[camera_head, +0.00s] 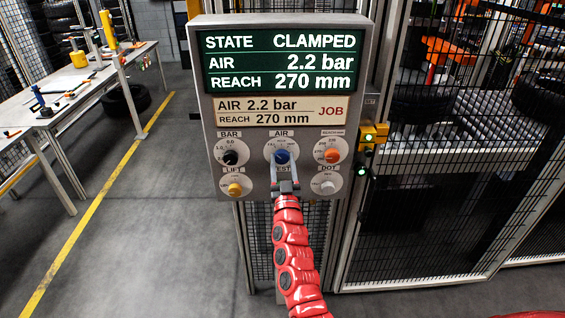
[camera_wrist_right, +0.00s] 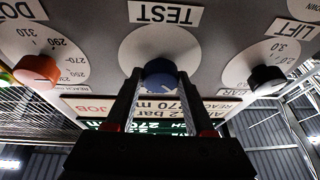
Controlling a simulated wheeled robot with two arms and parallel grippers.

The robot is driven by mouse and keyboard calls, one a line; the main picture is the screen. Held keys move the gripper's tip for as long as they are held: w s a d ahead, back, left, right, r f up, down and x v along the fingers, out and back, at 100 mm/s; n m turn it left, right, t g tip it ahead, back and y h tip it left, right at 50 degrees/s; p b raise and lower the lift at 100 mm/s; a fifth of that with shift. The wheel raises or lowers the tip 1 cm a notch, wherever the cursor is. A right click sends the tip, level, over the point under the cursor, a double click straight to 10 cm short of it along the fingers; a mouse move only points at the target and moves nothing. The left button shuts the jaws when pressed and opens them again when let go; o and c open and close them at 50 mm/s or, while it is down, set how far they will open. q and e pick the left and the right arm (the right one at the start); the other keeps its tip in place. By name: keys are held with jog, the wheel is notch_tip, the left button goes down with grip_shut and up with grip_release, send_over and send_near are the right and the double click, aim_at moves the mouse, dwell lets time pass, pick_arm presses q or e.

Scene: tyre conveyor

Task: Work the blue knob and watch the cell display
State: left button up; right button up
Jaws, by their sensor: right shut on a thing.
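The grey control box (camera_head: 199,150) stands upright with a green display (camera_head: 283,62) reading STATE CLAMPED, AIR 2.2 bar, REACH 270 mm. A beige JOB card (camera_head: 282,111) below reads AIR 2.2 bar, REACH 270 mm. The blue knob (camera_head: 282,156) sits in the middle of the panel under the label AIR. My right gripper (camera_head: 283,165) is shut on it from below. In the right wrist view, upside down, its fingers (camera_wrist_right: 161,88) flank the blue knob (camera_wrist_right: 160,72), partly hiding its scale. My left gripper is not in view.
Close beside are a black knob (camera_head: 230,157), an orange knob (camera_head: 332,155), a yellow knob (camera_head: 235,189) and a pale knob (camera_head: 327,187). Green lamps (camera_head: 368,137) glow at right. A mesh fence (camera_head: 440,210) stands right; a workbench (camera_head: 75,95) stands left.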

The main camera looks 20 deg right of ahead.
jog(key=shift+m+h, duration=0.4)
grip_shut()
jog(key=m+h, duration=0.1)
jog(key=m, duration=0.1)
jog(key=m+g+h, duration=0.1)
jog(key=m, duration=0.2)
jog(key=shift+f+h, duration=0.1)
jog(key=shift+h, duration=0.2)
jog(key=m+g+h, duration=0.1)
jog(key=m, duration=0.2)
jog(key=m+g+h, duration=0.1)
jog(key=m, duration=0.3)
jog(key=shift+a+h, duration=0.2)
jog(key=shift+h, duration=0.2)
jog(key=o, duration=1.3)
grip_release()
